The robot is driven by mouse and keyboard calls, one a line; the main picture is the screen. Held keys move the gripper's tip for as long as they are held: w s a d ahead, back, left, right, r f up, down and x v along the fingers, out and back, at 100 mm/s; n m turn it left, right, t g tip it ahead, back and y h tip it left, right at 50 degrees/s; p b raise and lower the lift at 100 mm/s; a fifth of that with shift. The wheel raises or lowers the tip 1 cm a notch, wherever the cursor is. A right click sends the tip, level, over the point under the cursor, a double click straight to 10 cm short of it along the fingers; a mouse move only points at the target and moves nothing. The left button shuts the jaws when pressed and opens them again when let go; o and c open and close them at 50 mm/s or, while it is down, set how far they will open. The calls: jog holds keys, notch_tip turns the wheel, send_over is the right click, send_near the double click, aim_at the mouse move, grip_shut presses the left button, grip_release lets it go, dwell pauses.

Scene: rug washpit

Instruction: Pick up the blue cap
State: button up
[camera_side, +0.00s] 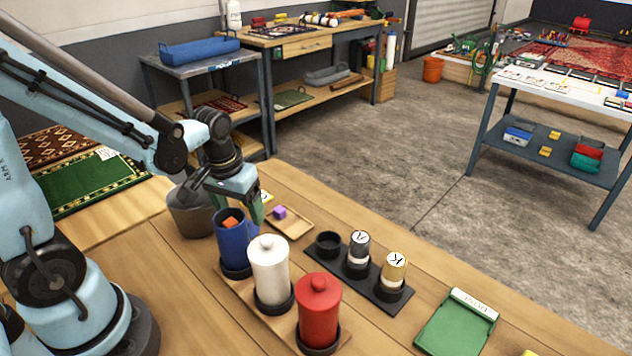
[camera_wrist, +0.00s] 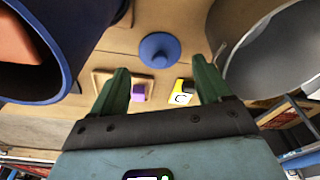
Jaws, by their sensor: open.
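The blue cap (camera_wrist: 160,50) is a round lid with a small knob, lying on the wooden table in the wrist view, ahead of my fingertips and roughly between them. I cannot make it out in the side view. My gripper (camera_wrist: 161,75) is open with nothing between its green fingers. In the side view my gripper (camera_side: 254,208) is low over the table, just behind the blue canister (camera_side: 234,245). That canister has no lid and holds an orange block (camera_side: 231,223). The canister also shows at the left of the wrist view (camera_wrist: 65,75).
A grey pot (camera_side: 190,215) stands close to my gripper, opposite the canister. A wooden tray (camera_side: 303,230) with a purple block (camera_side: 280,212) lies nearby. Lidded white (camera_side: 269,272) and red (camera_side: 319,312) canisters stand in front. A black rack (camera_side: 365,283) holds two small jars.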

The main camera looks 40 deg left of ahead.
jog(key=shift+w+a+f, duration=0.1)
jog(key=shift+w+f, duration=0.05)
jog(key=shift+f, duration=0.8)
jog(key=shift+w+f, duration=0.1)
jog(key=shift+f, duration=0.8)
jog(key=c, duration=1.1)
